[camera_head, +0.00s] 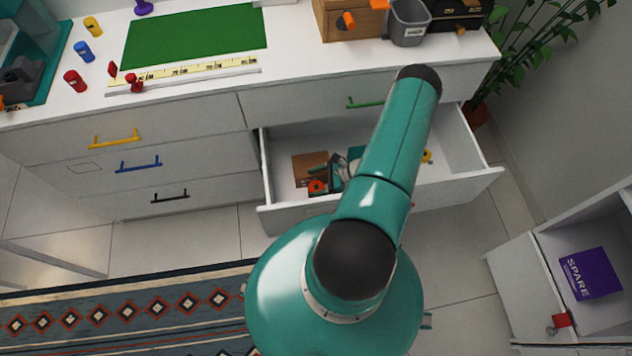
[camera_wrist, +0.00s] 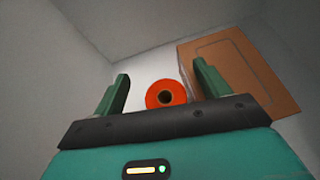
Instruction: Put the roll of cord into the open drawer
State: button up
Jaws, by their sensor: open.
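The roll of cord (camera_head: 317,186) is orange-red with a dark centre hole. It is inside the open drawer (camera_head: 283,218), near the front left. In the wrist view the roll (camera_wrist: 154,98) shows between the two green fingers, with gaps on both sides; its lower edge meets the gripper body's edge in the picture. My gripper (camera_head: 334,172) is down in the drawer beside the roll, partly hidden by my arm. In the wrist view my gripper (camera_wrist: 161,72) is open and holds nothing. I cannot tell whether the roll rests fully on the drawer floor.
A brown flat box or board (camera_head: 308,163) lies in the drawer behind the roll. A yellow item (camera_head: 427,156) lies at the drawer's right. The countertop above holds a green mat (camera_head: 195,38) and a wooden box (camera_head: 345,20). An open cabinet with a purple box (camera_head: 592,275) stands at right.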

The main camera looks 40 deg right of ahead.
jog(key=v, duration=1.2)
jog(key=w+a+r+n+g+h, duration=0.1)
jog(key=w+a+r+n+g, duration=0.2)
jog(key=r, duration=0.8)
jog(key=w+a+r+n+g+h, duration=0.1)
jog(key=w+a+r+n+g, duration=0.15)
jog(key=w+r+n, duration=0.55)
jog(key=w+a+r+n+g+h, duration=0.15)
jog(key=a+r, duration=0.25)
jog(key=r, duration=0.9)
jog(key=s+a+r+n+h, duration=0.25)
jog(key=a+r+n, duration=0.55)
jog(key=a+r, duration=0.6)
jog(key=s+a+r+n+t+h, duration=0.3)
jog(key=s+a+r+n, duration=0.3)
jog(key=r, duration=0.3)
jog(key=shift+s+a+t, duration=0.55)
jog(key=shift+s+t, duration=0.05)
jog(key=shift+s, duration=0.1)
